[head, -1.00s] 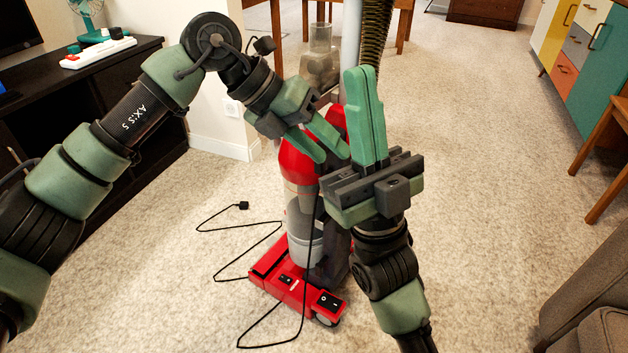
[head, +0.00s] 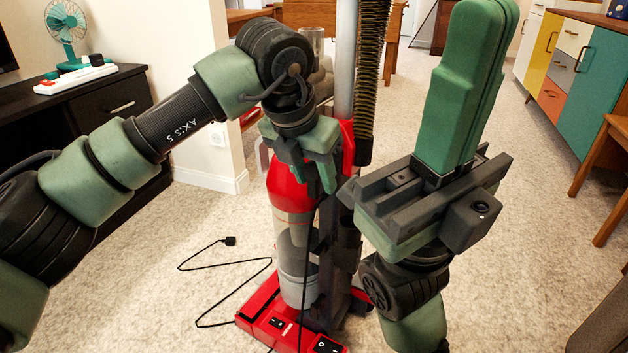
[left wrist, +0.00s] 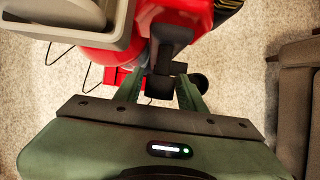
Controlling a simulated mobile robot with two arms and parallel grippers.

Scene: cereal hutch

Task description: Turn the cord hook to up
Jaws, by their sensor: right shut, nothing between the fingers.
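A red and grey upright vacuum (head: 292,190) stands on the carpet, and its red body also shows in the left wrist view (left wrist: 98,56). A black hook-like part (left wrist: 160,84), apparently the cord hook, juts from the vacuum between my left fingers in the left wrist view. My left gripper (head: 318,180) points down at the vacuum's upper body, its fingers apart on either side of that part (left wrist: 160,92); I cannot tell whether they touch it. In the head view the arm hides the hook. My right gripper (head: 487,12) is shut and empty, pointing up right of the vacuum.
A black cord (head: 222,262) lies loosely on the carpet left of the vacuum. A ribbed hose (head: 368,80) rises beside the handle. A dark cabinet (head: 110,105) stands at left, and a sofa (left wrist: 298,95) at right. Open carpet (head: 540,250) lies to the right.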

